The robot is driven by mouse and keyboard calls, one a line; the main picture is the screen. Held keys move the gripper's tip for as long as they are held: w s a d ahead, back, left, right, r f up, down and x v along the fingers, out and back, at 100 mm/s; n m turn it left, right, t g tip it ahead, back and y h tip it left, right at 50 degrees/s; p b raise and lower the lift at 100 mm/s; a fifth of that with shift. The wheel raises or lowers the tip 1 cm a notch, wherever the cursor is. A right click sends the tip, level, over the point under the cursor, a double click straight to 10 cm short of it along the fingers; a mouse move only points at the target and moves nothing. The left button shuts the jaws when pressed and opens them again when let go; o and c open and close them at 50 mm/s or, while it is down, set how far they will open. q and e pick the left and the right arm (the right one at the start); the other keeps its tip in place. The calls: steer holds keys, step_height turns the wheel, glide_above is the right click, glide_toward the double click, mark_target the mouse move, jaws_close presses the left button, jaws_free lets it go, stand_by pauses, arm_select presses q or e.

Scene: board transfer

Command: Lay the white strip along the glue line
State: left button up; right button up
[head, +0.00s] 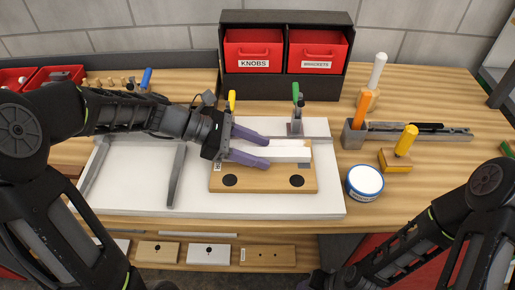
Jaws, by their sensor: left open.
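A white block-like strip (290,151) lies along the upper part of a light wooden board (263,184). The board has two dark round spots on its front half and rests on a white panel (315,204). My left gripper (268,151) is open, its two purple fingers reaching over the board from the left, one along the far side of the white piece and one near its close side. I cannot tell whether they touch it. A thin white strip (198,234) also lies at the front edge below the bench top. I cannot make out a glue line.
A round blue tub with a white lid (366,181) stands right of the panel. A green-handled clamp (296,118) stands behind the board. Red bins (253,51) are at the back. Tools with orange (360,110) and yellow (406,140) handles stand at the right.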

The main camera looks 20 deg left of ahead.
arm_select(q)
steer(key=v, duration=0.7)
steer(key=shift+s+a+r, duration=0.1)
steer(key=shift+a+r, duration=0.05)
steer(key=shift+a, duration=0.25)
steer(key=shift+c, duration=0.4)
